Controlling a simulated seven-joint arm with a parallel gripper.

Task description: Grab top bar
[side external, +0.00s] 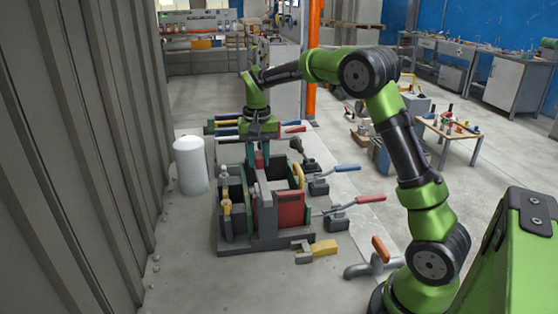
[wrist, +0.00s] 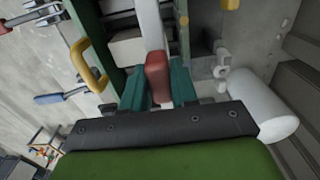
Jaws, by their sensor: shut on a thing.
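The top bar is a pale bar with a red end piece (wrist: 158,72), running up from the middle of the wrist view. My gripper (side external: 258,160) reaches down to the panel mould (side external: 238,243) from above. Its teal fingers stand on either side of the bar in the wrist view (wrist: 157,88), shut on it around the red end. In the side view, a pale strip (side external: 262,187) shows below the fingers along the top of the mould. The exact finger contact is partly hidden there.
A white cylinder (side external: 190,165) stands left of the mould, near the corrugated wall. Toggle clamps with a blue handle (side external: 346,168) and a red handle (side external: 370,199) stand at the right. A yellow handle (wrist: 90,65) is beside the bar. A yellow block (side external: 324,247) lies in front.

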